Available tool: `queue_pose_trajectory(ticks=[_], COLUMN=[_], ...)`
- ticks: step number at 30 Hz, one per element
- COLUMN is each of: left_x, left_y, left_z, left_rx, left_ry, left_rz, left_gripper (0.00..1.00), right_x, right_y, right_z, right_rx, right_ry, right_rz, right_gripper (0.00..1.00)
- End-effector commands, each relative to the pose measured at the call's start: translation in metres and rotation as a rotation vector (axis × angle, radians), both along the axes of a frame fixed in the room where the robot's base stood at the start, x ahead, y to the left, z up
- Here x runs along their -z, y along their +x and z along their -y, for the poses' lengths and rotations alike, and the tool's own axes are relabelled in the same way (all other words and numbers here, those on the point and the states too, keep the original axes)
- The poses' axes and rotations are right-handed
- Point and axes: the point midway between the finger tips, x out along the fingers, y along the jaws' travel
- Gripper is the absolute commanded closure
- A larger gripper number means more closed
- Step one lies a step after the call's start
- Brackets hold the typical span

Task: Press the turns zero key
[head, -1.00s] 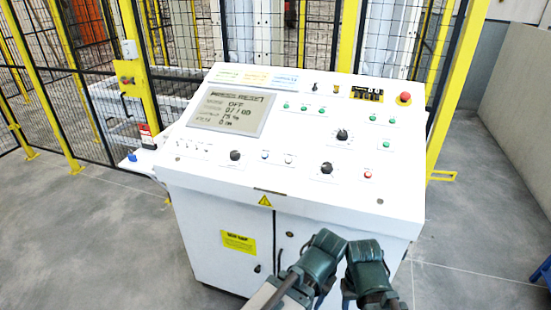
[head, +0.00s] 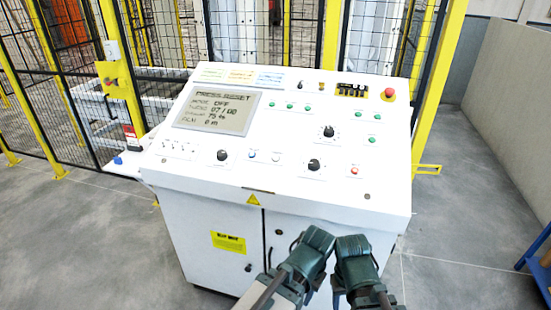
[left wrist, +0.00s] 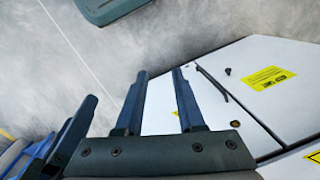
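The white control console (head: 225,183) stands in front of me, with a sloping panel of buttons and knobs. Its screen (head: 217,111) reads PRESS RESET, with OFF, 07/00, 75 and 0 m on the lines below. A blue button (head: 252,155), a white button (head: 276,157) and a red-orange button (head: 354,170) sit on the lower panel. The labels are too small to read, so I cannot tell which is the turns zero key. My left gripper (left wrist: 160,72) is open and empty, below the panel before the cabinet doors. My right gripper (head: 357,260) is beside it, fingers hidden.
Several green buttons (head: 372,140), black knobs (head: 313,165) and a red mushroom button (head: 389,94) are on the panel. A yellow-framed mesh fence (head: 329,40) stands behind. A grey wall (head: 490,110) and a blue stand (head: 537,250) are at right. Floor is clear at left.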

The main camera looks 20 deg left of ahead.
Motion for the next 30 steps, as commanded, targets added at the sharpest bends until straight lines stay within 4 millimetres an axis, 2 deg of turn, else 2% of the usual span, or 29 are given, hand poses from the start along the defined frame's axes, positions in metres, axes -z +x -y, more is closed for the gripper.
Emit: queue_pose_trajectory(ticks=[1,5,6,30], left_x=[0.0,0.0,0.0,0.0], left_y=[0.0,0.0,0.0,0.0], left_z=[0.0,0.0,0.0,0.0], left_rx=[0.0,0.0,0.0,0.0], left_ry=[0.0,0.0,0.0,0.0], left_rz=[0.0,0.0,0.0,0.0], left_gripper=[0.73,0.97,1.0,1.0], right_x=[0.0,0.0,0.0,0.0], right_y=[0.0,0.0,0.0,0.0], right_z=[0.0,0.0,0.0,0.0], right_rx=[0.0,0.0,0.0,0.0], right_ry=[0.0,0.0,0.0,0.0], right_rz=[0.0,0.0,0.0,0.0], right_gripper=[0.5,0.5,0.5,0.5])
